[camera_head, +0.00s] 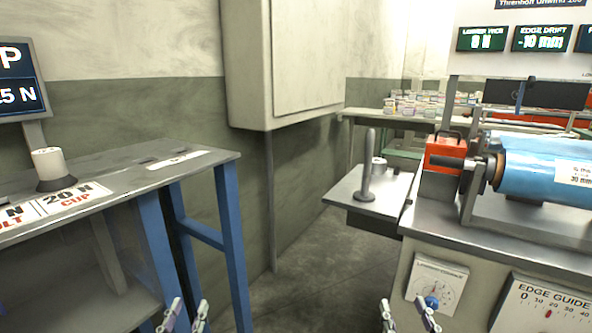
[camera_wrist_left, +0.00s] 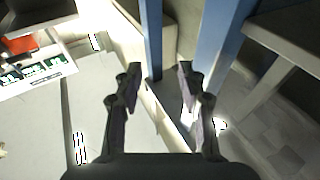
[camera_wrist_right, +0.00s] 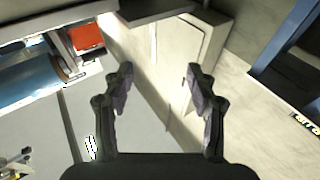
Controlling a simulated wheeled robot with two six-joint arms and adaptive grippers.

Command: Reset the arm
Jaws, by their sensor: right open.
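My left gripper (camera_head: 184,316) shows at the bottom edge of the head view, in front of the blue-legged bench. In the left wrist view my left gripper (camera_wrist_left: 158,88) has its two fingers spread apart with nothing between them. My right gripper (camera_head: 408,316) shows at the bottom edge of the head view, in front of the machine cabinet. In the right wrist view my right gripper (camera_wrist_right: 160,88) is also spread and empty. Most of both arms is hidden below the head view.
A grey bench (camera_head: 130,172) with blue legs stands left, bearing a white cylinder (camera_head: 48,163). At right, a machine holds a blue roll (camera_head: 545,166) beside a red block (camera_head: 445,154). A small shelf (camera_head: 345,200) bears an upright post. Open floor (camera_head: 310,290) lies between.

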